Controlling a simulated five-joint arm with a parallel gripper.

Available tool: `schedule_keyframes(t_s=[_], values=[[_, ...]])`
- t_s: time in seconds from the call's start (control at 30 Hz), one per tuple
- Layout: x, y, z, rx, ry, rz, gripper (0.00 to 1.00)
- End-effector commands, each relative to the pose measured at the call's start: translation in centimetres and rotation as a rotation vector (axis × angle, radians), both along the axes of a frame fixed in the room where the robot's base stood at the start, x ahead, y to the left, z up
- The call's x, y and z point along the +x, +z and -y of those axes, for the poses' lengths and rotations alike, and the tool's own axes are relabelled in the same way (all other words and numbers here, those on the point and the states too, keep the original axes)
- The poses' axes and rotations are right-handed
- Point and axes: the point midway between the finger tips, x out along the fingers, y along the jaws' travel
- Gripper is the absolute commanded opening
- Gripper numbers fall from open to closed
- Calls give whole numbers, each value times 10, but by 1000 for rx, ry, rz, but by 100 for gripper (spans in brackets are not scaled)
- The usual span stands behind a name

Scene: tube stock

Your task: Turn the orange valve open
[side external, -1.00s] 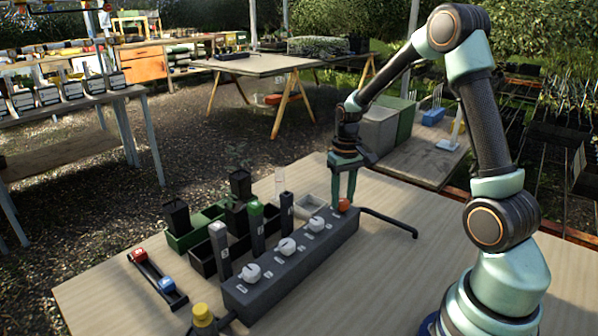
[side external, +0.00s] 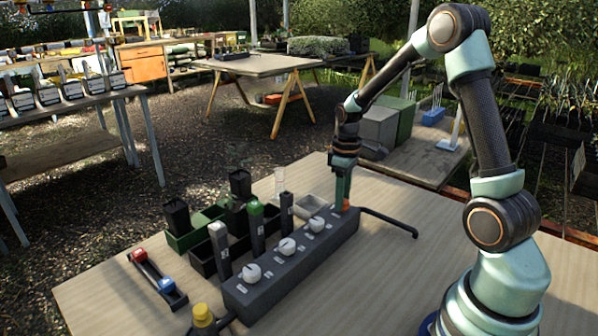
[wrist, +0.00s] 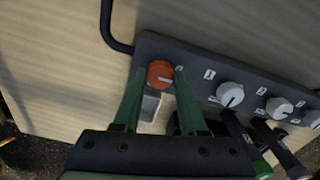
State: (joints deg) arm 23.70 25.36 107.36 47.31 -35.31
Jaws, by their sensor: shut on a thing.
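The orange valve (wrist: 160,74) is a round knob with a pale pointer line, at the end of a dark grey manifold block (wrist: 198,62). In the wrist view its pointer line runs roughly across the picture, toward the right. My gripper (wrist: 158,80) has its two green fingers on either side of the knob, shut on it. In the side view my gripper (side external: 342,198) reaches down to the far end of the block (side external: 290,272), and only a little orange of the valve (side external: 346,206) shows behind the fingers.
Several white knobs (side external: 287,246) line the block's top. Dark tubes with caps (side external: 257,228) and trays stand behind it. A bent black pipe (side external: 392,220) leaves the far end. A red and blue switch bar (side external: 158,279) and yellow cap (side external: 203,314) are at front left. The table's right is clear.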

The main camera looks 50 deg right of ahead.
Motion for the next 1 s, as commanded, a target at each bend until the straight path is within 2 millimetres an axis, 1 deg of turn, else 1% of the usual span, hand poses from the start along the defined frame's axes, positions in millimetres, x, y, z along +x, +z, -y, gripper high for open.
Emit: schedule_keyframes(t_s=[0.43, 0.47, 0.5, 0.53, 0.83, 0.93, 1.0], values=[[1, 2, 0, -1, 10, 1, 0], [1, 2, 0, -1, 10, 1, 53], [1, 2, 0, -1, 10, 1, 68], [1, 1, 0, -1, 10, 1, 72], [0, 1, 0, -1, 8, 1, 72], [1, 7, 0, -1, 8, 3, 72], [1, 15, 0, -2, 8, 5, 72]])
